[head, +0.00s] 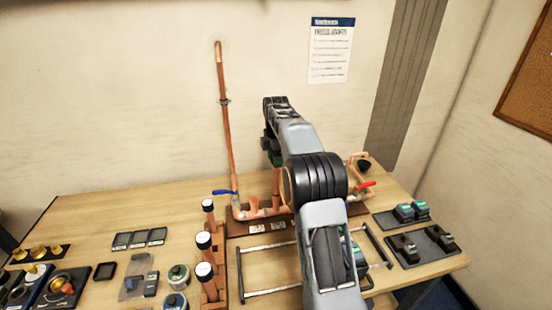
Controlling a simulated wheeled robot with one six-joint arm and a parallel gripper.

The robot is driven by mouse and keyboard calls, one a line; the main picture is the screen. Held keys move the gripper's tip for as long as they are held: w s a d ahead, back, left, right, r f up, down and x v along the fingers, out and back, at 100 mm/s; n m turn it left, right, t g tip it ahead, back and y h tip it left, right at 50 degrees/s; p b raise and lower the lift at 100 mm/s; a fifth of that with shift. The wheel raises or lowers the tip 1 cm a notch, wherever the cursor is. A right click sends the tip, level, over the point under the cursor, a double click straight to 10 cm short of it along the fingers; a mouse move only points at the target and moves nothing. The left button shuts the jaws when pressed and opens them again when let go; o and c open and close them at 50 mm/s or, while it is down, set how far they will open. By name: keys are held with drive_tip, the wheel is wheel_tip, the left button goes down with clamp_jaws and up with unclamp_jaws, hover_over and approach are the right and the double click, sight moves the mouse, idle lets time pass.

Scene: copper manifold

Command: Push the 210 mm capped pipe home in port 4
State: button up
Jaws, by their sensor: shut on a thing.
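The copper manifold (242,213) lies along a dark red-brown base at the back of the table, with a blue-handled valve (224,192) at left and a red-handled valve (365,186) at right. My gripper (273,160) is above it, pointing down and partly hidden by my arm. It is shut on an upright copper pipe (276,184). The pipe's top is hidden, so its cap does not show. Its lower end reaches down to the manifold; I cannot tell how deep it sits. My arm hides the ports to its right, and port numbers are unreadable.
Several white-capped copper pipes (204,270) stand in a rack left of my arm. A tall copper pipe (224,120) rises along the wall. A metal frame (268,291) lies in front of the manifold. Dark trays (435,257) sit at right, small parts at left.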

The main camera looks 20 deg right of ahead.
drive_tip(key=shift+f, duration=0.7)
idle(1.1)
drive_tip(key=o, duration=1.5)
drive_tip(key=shift+r, duration=3.55)
